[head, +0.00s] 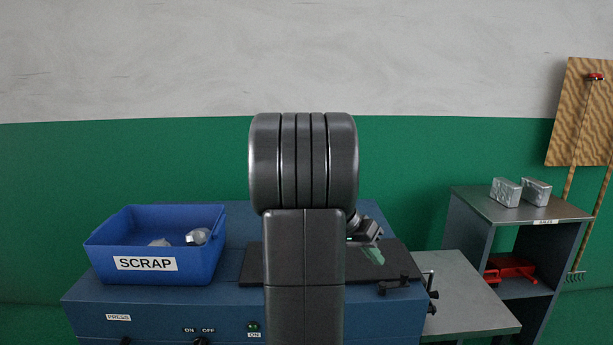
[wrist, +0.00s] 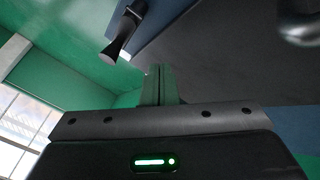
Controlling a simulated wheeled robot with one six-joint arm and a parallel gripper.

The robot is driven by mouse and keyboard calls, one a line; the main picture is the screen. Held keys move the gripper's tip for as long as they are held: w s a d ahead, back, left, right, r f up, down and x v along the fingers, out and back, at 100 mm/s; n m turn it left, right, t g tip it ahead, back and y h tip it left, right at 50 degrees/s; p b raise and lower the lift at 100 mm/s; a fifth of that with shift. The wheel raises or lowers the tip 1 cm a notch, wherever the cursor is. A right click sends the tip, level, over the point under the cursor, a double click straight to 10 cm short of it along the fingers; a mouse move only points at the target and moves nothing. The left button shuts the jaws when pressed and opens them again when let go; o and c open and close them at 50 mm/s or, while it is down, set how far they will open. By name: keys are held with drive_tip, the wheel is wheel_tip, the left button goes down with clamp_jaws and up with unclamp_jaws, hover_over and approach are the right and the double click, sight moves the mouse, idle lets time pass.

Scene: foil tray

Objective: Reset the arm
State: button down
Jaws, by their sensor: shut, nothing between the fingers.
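My gripper (head: 374,254) shows in the head view just right of my own arm, which stands upright in the middle and hides part of the scene. It is low over the dark plate (head: 405,262) on top of the blue press (head: 160,305). In the wrist view the fingers (wrist: 159,86) are together, with nothing between them. No foil tray shows in either view; my arm may hide part of the plate.
A blue SCRAP bin (head: 150,277) with crumpled silvery pieces stands on the press at left. A grey side table (head: 465,290) adjoins at right. Beyond it a shelf unit (head: 530,212) carries two silver bales (head: 506,191). Dark clamps (head: 393,285) sit at the plate's front right.

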drive_tip(key=shift+a+n+t, duration=0.25)
drive_tip(key=shift+n+t, duration=0.15)
drive_tip(key=shift+n, duration=0.2)
drive_tip(key=a+n+t+p, duration=0.1)
drive_tip(key=n, duration=0.1)
drive_tip(key=s+n+t+p, duration=0.1)
drive_tip(key=n+p, duration=0.1)
drive_tip(key=shift+a+r+y, duration=0.1)
drive_tip(key=shift+a+y, duration=0.3)
drive_tip(key=shift+a+t, duration=0.15)
drive_tip(key=shift+t, duration=0.25)
drive_tip(key=shift+w+a+f+b, duration=0.1)
drive_tip(key=shift+a+b, duration=0.05)
drive_tip(key=shift+a, duration=0.25)
drive_tip(key=shift+w+a+f+b, duration=0.1)
drive_tip(key=shift+a+b, duration=0.05)
drive_tip(key=shift+a, duration=0.2)
drive_tip(key=shift+s+r, duration=0.1)
